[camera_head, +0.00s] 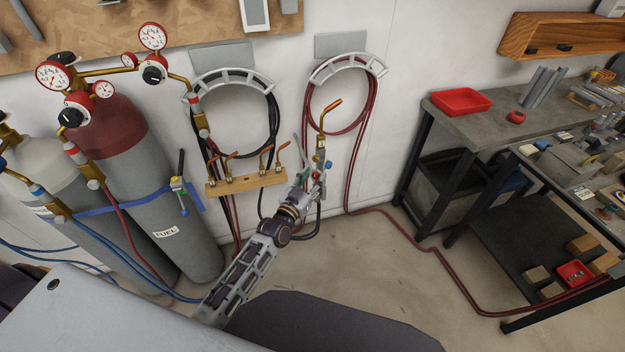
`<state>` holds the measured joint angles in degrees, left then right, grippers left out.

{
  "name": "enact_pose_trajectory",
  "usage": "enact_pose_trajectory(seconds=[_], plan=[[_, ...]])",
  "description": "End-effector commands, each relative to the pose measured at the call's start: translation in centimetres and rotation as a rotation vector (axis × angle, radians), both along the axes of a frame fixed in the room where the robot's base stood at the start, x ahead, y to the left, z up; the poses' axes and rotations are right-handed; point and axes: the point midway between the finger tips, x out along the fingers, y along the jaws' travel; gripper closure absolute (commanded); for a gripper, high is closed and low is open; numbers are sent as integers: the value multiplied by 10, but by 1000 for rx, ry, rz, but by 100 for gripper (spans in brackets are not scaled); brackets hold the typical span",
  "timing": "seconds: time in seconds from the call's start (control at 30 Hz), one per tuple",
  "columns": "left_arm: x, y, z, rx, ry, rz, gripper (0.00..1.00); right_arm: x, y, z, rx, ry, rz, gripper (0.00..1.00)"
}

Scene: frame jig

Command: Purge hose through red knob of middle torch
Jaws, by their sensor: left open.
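A brass torch (321,146) with a copper tip stands upright in front of the wall, below the right-hand hose hanger. Small blue and green parts and a red knob (316,175) show at its lower end, close to my gripper. My left gripper (309,172) is open at the torch's lower body, with one grey finger to the left of it. I cannot tell whether it touches the torch or the knob. A dark red hose (352,165) hangs in loops from the hanger (347,67) and runs along the floor to the right. My right gripper is out of view.
A wooden rack (240,184) with copper tips is left of my gripper. A black hose (275,120) hangs above it. Gas cylinders (135,150) with gauges stand at the left. A workbench (470,125) with a red tray (461,101) is at the right. Floor between is mostly clear.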

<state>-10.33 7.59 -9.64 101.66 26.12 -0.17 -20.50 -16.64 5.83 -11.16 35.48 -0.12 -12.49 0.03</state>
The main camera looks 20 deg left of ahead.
Motion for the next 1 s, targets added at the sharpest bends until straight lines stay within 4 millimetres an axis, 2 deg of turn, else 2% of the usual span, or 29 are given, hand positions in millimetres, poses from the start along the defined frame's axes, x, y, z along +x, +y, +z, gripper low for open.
enact_pose_trajectory(seconds=[0.07, 0.4, 0.73, 1.0], plan=[[0, 0, 0, 0, 0, 0, 55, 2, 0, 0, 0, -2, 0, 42], [0, 0, 0, 0, 0, 0, 99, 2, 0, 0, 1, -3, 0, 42], [0, 0, 0, -27, 5, 0, 100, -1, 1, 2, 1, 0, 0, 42], [0, 0, 1, -141, 25, 0, 100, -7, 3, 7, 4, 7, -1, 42]])
